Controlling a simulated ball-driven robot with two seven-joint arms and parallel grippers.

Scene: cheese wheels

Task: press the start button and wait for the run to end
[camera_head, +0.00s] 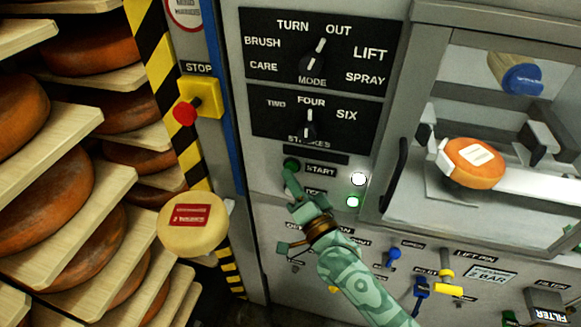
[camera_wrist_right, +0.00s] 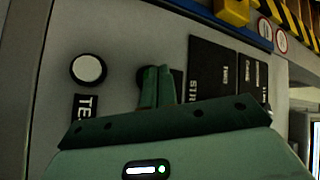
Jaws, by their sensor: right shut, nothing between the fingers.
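The green start button (camera_head: 291,163) sits on the grey panel beside its START label (camera_head: 321,170). My right gripper (camera_head: 290,178) is shut and empty, its fingertips at or just below the button; contact cannot be told. In the right wrist view the shut fingers (camera_wrist_right: 158,86) overlap a dark round button (camera_wrist_right: 146,77), which shows partly behind them. A white indicator (camera_head: 359,179) and a green indicator (camera_head: 353,202) are both bright. Inside the machine window, an orange cheese wheel (camera_head: 474,163) with a pale label sits in a holder. My left gripper is not in view.
A white button (camera_wrist_right: 88,68) is close to my fingers. Above are the mode knob (camera_head: 313,64) and strokes knob (camera_head: 308,128), pointing near FOUR. A red stop button (camera_head: 185,112) and a pale labelled cheese (camera_head: 193,223) are left, beside shelves of cheese wheels (camera_head: 58,190).

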